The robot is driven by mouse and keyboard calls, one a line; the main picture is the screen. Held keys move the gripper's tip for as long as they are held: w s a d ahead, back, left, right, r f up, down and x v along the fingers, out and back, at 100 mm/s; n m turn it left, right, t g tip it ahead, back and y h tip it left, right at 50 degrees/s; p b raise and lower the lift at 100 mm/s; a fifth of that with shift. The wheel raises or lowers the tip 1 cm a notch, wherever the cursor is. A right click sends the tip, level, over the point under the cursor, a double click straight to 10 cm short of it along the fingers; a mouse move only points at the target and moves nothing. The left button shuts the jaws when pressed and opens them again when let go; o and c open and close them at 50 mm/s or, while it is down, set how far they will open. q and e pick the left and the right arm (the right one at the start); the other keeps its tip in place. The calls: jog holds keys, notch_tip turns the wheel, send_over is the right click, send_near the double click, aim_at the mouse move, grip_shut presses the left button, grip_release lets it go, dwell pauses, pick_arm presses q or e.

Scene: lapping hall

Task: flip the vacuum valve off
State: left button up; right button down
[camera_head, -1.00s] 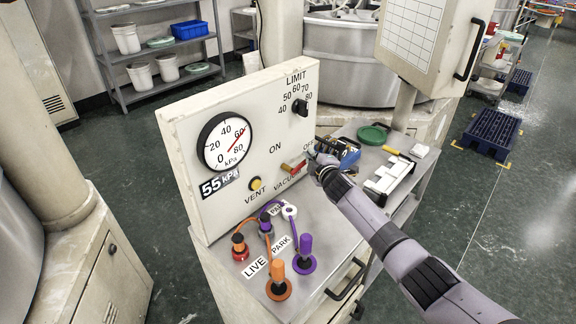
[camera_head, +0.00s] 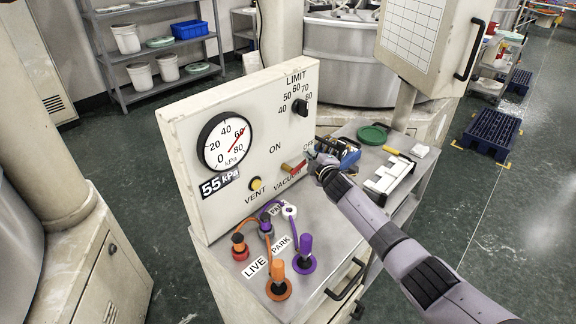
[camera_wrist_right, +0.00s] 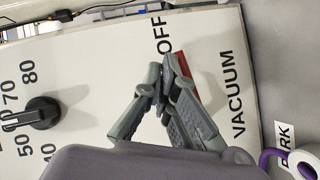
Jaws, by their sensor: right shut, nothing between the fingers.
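The vacuum valve (camera_head: 298,166) is a red lever with a brass-coloured hub on the white panel, between the ON and OFF marks and above VACUUM. Its red end points right, to the OFF side. In the right wrist view the red lever (camera_wrist_right: 184,66) shows beside the OFF lettering, partly hidden behind my fingers. My right gripper (camera_head: 316,161) is beside the lever's red end at the panel. In the wrist view my right gripper (camera_wrist_right: 165,70) is shut and empty, its tips close to the lever; contact cannot be told. My left gripper is not in view.
The panel also carries a gauge (camera_head: 225,141), a yellow vent button (camera_head: 256,184) and a black limit knob (camera_head: 300,107). Orange and purple plugs (camera_head: 305,250) stand on the ledge below. A green dish (camera_head: 372,135) and white blocks lie on the cart to the right.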

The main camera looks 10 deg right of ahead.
jog(key=shift+r, duration=0.1)
dwell(0.3)
jog(key=s+d+r+p, duration=0.3)
jog(key=s+d+r, duration=0.1)
jog(key=s+r, duration=0.4)
jog(key=shift+d+r, duration=0.25)
jog(key=shift+r, duration=0.3)
jog(key=shift+s+a, duration=0.1)
jog(key=shift+s, duration=0.05)
